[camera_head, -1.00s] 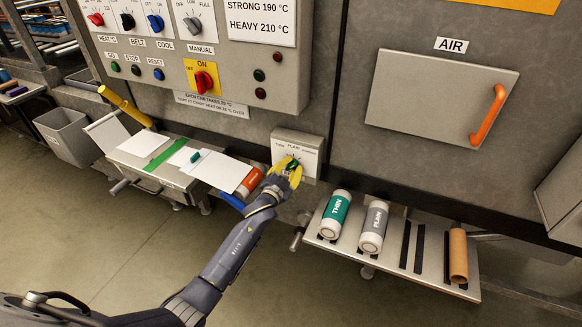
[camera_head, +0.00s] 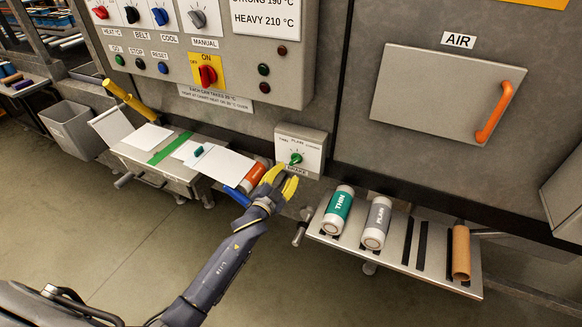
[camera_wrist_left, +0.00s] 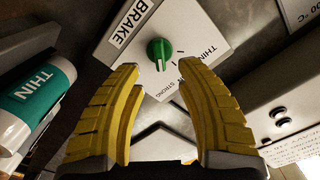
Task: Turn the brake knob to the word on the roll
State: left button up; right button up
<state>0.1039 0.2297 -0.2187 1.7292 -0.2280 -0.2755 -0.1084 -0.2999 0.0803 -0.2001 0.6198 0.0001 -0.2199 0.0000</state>
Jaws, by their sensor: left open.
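The green brake knob (camera_head: 296,158) sits on a pale plate (camera_head: 313,145) marked THIN, PLAIN and a third word too small to read here. In the left wrist view the knob (camera_wrist_left: 160,50) has a white line pointing down the picture, roughly toward the word STRONG. My left gripper (camera_head: 282,178) is open and empty, just below and in front of the knob, apart from it. Its yellow fingers (camera_wrist_left: 158,80) frame the knob from a distance. An orange-banded roll (camera_head: 256,174) lies left of the gripper; its word cannot be read. My right gripper is not in view.
A rack (camera_head: 400,252) at right holds a green THIN roll (camera_head: 339,209), a grey PLAIN roll (camera_head: 377,222) and a brown tube (camera_head: 461,251). A control panel (camera_head: 290,80) with knobs and buttons is above. A bench (camera_head: 170,178) with white sheets stands left. The floor in front is clear.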

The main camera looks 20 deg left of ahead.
pick_arm(q)
jog(key=shift+s+a, duration=0.15)
jog(key=shift+s, duration=0.95)
jog(key=shift+s+a, duration=0.15)
jog(key=shift+s, duration=0.9)
jog(key=s+a+f+n+g+y, duration=0.1)
jog(key=s+f+g, duration=0.35)
jog(key=f, duration=0.85)
jog(key=s+a+f+n+g, duration=0.1)
jog(key=s+f, duration=0.6)
jog(key=f, duration=0.6)
jog(key=s+a+f+n+g+y, duration=0.15)
jog(key=s+f, duration=0.35)
jog(key=f, duration=0.8)
jog(key=s+f+n+g, duration=0.1)
jog(key=s+f+g, duration=0.2)
jog(key=s+f, duration=0.65)
jog(key=s+f+g, duration=0.3)
jog(key=s+f, duration=0.3)
jog(key=s, duration=0.6)
jog(key=s+f+g, duration=0.1)
jog(key=s+f, duration=0.2)
jog(key=s, duration=0.7)
jog(key=s+f+n+g, duration=0.1)
jog(key=s+f+g, duration=0.1)
jog(key=s, duration=0.9)
jog(key=shift+d+f, duration=0.45)
jog(key=shift+f, duration=0.1)
